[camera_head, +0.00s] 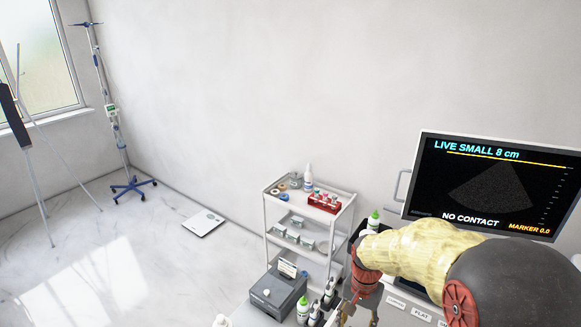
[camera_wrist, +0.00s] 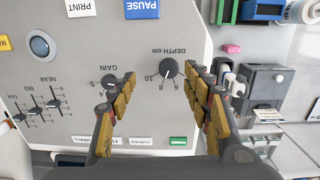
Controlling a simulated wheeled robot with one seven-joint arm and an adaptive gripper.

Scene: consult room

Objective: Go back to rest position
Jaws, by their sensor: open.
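My gripper (camera_wrist: 162,76) is open and empty in the wrist view, with its two fingers spread over a grey control panel (camera_wrist: 80,92). A dark DEPTH cm knob (camera_wrist: 168,68) shows between the fingertips, and a GAIN knob (camera_wrist: 108,81) lies by the left finger. I cannot tell whether either finger touches the panel. In the head view my arm reaches over the console at lower right, and the gripper end is mostly cut off by the bottom edge. The screen (camera_head: 492,188) reads LIVE SMALL 8 cm, NO CONTACT, MARKER 0.0.
A white trolley (camera_head: 309,268) with a red tube rack (camera_head: 324,203) stands left of the console. A grey box (camera_head: 278,296) and several bottles stand near my arm. An IV stand (camera_head: 115,130) and a floor scale (camera_head: 203,223) are farther left. The floor there is largely clear.

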